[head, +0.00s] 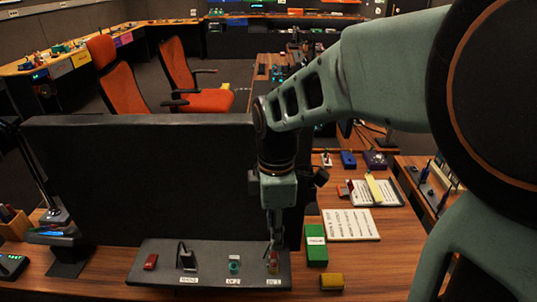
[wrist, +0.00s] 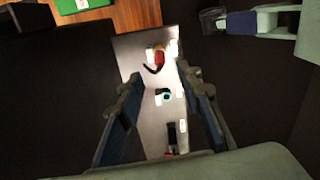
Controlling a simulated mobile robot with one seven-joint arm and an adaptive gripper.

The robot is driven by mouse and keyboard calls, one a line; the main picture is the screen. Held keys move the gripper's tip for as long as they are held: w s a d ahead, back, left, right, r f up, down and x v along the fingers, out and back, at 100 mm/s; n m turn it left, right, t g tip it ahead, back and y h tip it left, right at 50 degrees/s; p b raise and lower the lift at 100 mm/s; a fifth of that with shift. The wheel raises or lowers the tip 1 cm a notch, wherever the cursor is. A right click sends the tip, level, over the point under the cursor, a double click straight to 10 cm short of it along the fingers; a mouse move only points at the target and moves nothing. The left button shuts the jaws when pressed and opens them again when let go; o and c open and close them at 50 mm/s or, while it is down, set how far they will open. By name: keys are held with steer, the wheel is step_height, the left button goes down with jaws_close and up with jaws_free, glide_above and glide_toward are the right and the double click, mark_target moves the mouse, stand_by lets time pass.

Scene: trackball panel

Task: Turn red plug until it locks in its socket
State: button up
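The red plug (head: 273,262) stands at the right end of the dark grey panel (head: 210,279), above a white label. In the wrist view the red plug (wrist: 158,58) shows at the far end of the panel (wrist: 125,46), with a dark curved piece beside it. My gripper (head: 273,243) points down just above the plug. In the wrist view my gripper (wrist: 161,74) has its two fingers apart, with a gap between them. The plug appears just beyond the fingertips, and I see no contact. How deep the plug sits in its socket is hidden.
On the panel are a teal socket (head: 234,264), a black plug with a cord (head: 186,257) and a red switch (head: 151,262). A large black screen (head: 130,180) stands behind. A green box (head: 316,246) and a yellow box (head: 332,282) lie to the right.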

mark_target(272, 259)
step_height(272, 259, down, 7)
steer(key=shift+r, duration=0.1)
steer(key=shift+c, duration=0.6)
jaws_close()
steer(key=c, duration=0.6)
jaws_free()
steer(key=shift+c, duration=0.2)
jaws_close()
